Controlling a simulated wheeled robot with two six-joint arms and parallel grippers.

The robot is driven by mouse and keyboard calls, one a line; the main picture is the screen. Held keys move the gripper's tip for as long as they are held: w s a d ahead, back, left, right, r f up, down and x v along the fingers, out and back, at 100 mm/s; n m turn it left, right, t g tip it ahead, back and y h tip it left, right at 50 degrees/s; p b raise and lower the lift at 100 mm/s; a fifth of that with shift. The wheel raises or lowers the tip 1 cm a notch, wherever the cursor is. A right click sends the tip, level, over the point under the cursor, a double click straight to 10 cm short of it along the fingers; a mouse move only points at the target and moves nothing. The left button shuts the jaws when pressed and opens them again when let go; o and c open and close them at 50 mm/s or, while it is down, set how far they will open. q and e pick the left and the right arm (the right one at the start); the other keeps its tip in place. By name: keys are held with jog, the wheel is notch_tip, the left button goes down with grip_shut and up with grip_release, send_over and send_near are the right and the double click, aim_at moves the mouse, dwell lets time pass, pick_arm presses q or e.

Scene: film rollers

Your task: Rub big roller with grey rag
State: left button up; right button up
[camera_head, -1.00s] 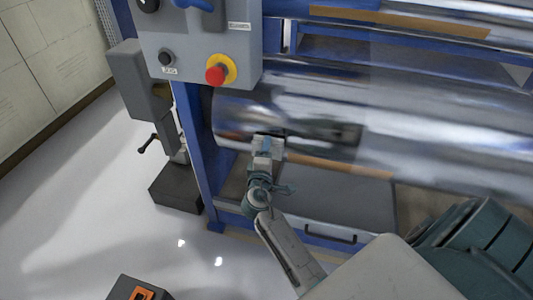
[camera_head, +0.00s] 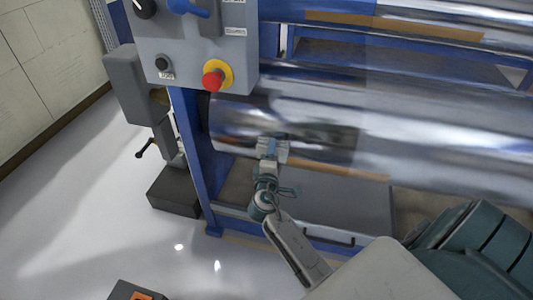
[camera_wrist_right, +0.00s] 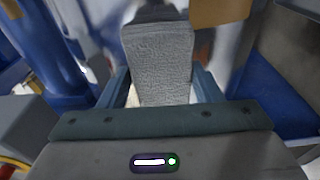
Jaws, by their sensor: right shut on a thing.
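The big roller (camera_head: 440,135) is a shiny metal cylinder lying across the blue machine frame. My right gripper (camera_head: 270,150) is at the lower front of the roller, near its left end. It is shut on the grey rag, which shows clearly in the right wrist view (camera_wrist_right: 160,60) as a textured grey cloth between the two fingers (camera_wrist_right: 163,88). In the head view the rag is small and hard to make out against the roller. The gripper and rag appear to be at the roller's surface; firm contact cannot be told. My left gripper is not in view.
A grey control box (camera_head: 190,50) with a red emergency button (camera_head: 214,77) hangs at the upper left, close to the roller's end. Another shiny roller (camera_head: 430,12) runs above. A grey drawer (camera_head: 340,205) sits below. The floor at left is mostly clear.

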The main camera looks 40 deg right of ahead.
jog(key=shift+s+d, duration=0.6)
jog(key=shift+d, duration=0.05)
jog(key=shift+w+a+r+b, duration=0.1)
jog(key=shift+w+a+b, duration=0.25)
jog(key=shift+w+a, duration=0.4)
jog(key=shift+w+a+r+b, duration=0.1)
jog(key=shift+w+a+b, duration=0.35)
jog(key=shift+w, duration=0.35)
jog(key=shift+w+a+f+v, duration=0.1)
jog(key=shift+a+v, duration=0.05)
jog(key=shift+v, duration=1.3)
jog(key=shift+w+a+f+v, duration=0.1)
jog(key=shift+w+v, duration=0.05)
jog(key=shift+v, duration=1.3)
jog(key=shift+a, duration=0.1)
